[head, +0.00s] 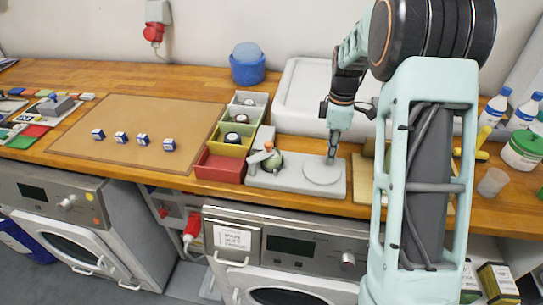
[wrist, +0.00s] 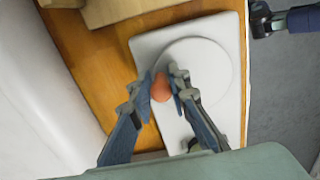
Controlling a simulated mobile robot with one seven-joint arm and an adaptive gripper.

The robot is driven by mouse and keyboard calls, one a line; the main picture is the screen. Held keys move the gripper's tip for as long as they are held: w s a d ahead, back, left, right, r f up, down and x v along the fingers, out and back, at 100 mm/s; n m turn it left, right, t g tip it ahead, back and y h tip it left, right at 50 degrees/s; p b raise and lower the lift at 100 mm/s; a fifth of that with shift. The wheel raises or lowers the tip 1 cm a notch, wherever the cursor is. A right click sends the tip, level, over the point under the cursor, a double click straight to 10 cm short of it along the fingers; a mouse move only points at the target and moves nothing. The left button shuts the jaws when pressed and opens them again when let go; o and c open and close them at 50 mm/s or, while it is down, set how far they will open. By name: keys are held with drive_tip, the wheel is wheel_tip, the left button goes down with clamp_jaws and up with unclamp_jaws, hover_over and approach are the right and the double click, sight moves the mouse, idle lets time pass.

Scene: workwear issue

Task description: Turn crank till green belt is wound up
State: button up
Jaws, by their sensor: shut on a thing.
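The winder has a pale grey base (head: 295,181) with a round flat disc (head: 322,171) at its right end. The green belt (head: 275,162) shows as a small roll at the left end of the base, with an orange piece (head: 268,146) on top beside it. My gripper (head: 332,157) points down at the far part of the disc. The fingers hide the knob in the head view. How much belt is wound cannot be told.
Red, yellow-green and grey bins (head: 220,167) stand just left of the winder. A white tub (head: 302,92) is behind and a blue container (head: 247,65) back left. A brown mat (head: 140,130) with several small blocks lies left. Bottles and jars stand right.

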sight(308, 161)
drive_tip(key=shift+w+a+r, duration=0.2)
drive_tip(key=shift+w+a, duration=0.4)
drive_tip(key=shift+a, duration=0.25)
drive_tip(key=shift+o, duration=0.4)
drive_tip(key=shift+w+a+r+p, duration=0.1)
drive_tip(key=shift+a+p, duration=0.2)
drive_tip(key=shift+a, duration=1.55)
drive_tip(key=shift+c, duration=0.4)
drive_tip(key=shift+s+a+f, duration=0.25)
drive_tip(key=shift+s+a, duration=0.4)
drive_tip(key=shift+s, duration=0.05)
drive_tip(key=shift+c, duration=0.5)
drive_tip(key=o, duration=0.8)
drive_tip(key=shift+s+d+f, duration=0.1)
drive_tip(key=shift+s+d, duration=0.1)
drive_tip(key=shift+d, duration=0.05)
wheel_tip(308, 161, up, 8)
drive_tip(key=p, duration=0.5)
drive_tip(key=shift+a, duration=0.1)
